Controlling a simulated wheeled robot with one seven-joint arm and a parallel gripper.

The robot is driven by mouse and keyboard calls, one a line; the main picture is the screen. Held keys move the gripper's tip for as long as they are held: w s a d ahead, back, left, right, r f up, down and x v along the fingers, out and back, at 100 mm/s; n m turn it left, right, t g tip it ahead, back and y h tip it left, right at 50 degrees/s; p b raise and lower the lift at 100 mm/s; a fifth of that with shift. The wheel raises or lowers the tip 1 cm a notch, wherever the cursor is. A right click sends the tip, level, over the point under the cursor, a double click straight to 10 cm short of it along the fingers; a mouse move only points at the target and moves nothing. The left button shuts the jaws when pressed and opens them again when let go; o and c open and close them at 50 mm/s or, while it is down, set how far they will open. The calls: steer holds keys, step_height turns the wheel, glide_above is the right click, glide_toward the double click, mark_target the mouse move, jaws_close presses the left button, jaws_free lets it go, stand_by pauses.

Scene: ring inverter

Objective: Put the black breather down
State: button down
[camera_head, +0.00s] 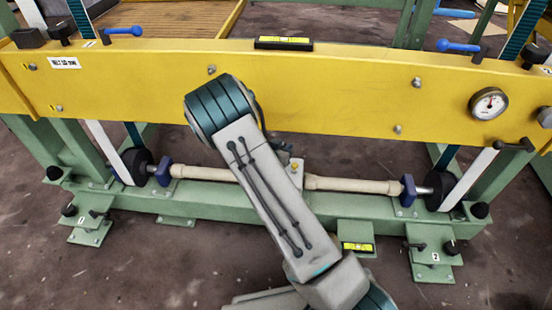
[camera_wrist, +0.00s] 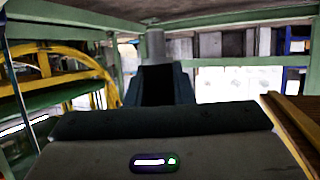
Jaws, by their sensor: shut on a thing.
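My gripper (camera_wrist: 158,80) shows in the wrist view as a dark block ahead of the grey wrist housing. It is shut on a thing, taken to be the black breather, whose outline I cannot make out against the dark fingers. A grey cylinder (camera_wrist: 155,43) shows just beyond the fingertips; I cannot tell whether it touches them. In the head view my arm reaches up to the yellow beam (camera_head: 350,88) and hides the gripper and what it holds.
A green base frame (camera_head: 185,207) with a pale roller shaft (camera_head: 350,185) lies below the beam. A spirit level (camera_head: 284,43), black blocks (camera_head: 29,38) and blue-handled levers (camera_head: 457,46) sit along the beam's top. A gauge (camera_head: 488,104) is on its right face. Dark floor (camera_head: 130,275) is open in front.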

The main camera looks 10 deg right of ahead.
steer(key=w+a+f, duration=0.1)
steer(key=w+f+b, duration=0.1)
steer(key=shift+w+a, duration=0.35)
steer(key=shift+a, duration=0.05)
steer(key=shift+f+b, duration=1.05)
steer(key=shift+f, duration=0.9)
steer(key=shift+f, duration=0.1)
steer(key=shift+f, duration=0.25)
steer(key=c, duration=1.3)
jaws_free()
steer(key=shift+o, duration=0.2)
steer(key=shift+r, duration=0.1)
